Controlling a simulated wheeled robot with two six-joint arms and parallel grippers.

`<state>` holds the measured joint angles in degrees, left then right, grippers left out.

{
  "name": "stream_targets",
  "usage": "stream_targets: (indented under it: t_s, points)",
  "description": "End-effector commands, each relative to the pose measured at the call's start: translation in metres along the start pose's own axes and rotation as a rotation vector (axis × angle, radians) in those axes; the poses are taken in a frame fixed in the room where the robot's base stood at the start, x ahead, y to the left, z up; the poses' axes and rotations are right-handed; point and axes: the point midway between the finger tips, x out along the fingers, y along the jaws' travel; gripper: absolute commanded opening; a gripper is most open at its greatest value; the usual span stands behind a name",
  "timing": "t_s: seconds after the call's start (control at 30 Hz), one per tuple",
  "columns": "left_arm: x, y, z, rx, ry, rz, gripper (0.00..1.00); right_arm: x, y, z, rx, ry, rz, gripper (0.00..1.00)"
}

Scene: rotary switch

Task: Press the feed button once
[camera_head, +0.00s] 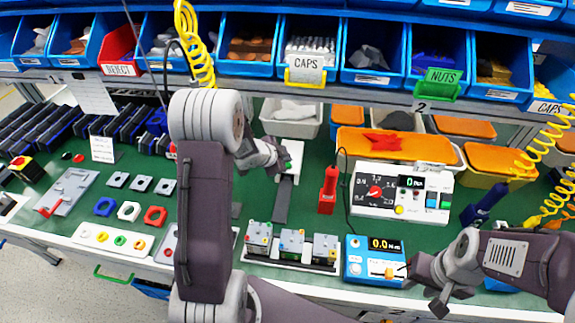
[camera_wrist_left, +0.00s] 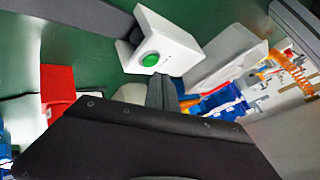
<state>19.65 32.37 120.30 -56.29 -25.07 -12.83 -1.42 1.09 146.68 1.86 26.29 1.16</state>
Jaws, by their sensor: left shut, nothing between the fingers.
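The feed button appears to be the round green button (camera_wrist_left: 151,60) on a white box (camera_wrist_left: 178,48) in the left wrist view. In the head view the white box (camera_head: 293,147) stands at the back of the bench, with its button partly hidden by my left gripper (camera_head: 284,163). My left gripper is shut and empty, right at the box. In the left wrist view its dark fingers (camera_wrist_left: 160,93) are just below the button; I cannot tell whether they touch the box. My right gripper (camera_head: 437,298) hangs near the front edge, far from the box; its jaws are unclear.
A dark strip (camera_head: 283,200) runs forward from the box. A red tool (camera_head: 328,190) and a white panel with a dial (camera_head: 388,212) stand to the right. A blue meter (camera_head: 357,268) is in front. Blue bins (camera_head: 250,60) line the shelf above.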

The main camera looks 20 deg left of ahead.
Motion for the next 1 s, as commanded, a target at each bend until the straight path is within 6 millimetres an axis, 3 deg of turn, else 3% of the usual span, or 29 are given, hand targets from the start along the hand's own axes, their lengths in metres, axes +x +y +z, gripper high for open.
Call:
stream_targets:
  t_s: [1.0]
  points:
    - [0.0058,0.0043,0.0042,0.000,0.000,0.000,0.00,0.0061,0.0001,0.0006,0.000,0.000,0.000,0.36]
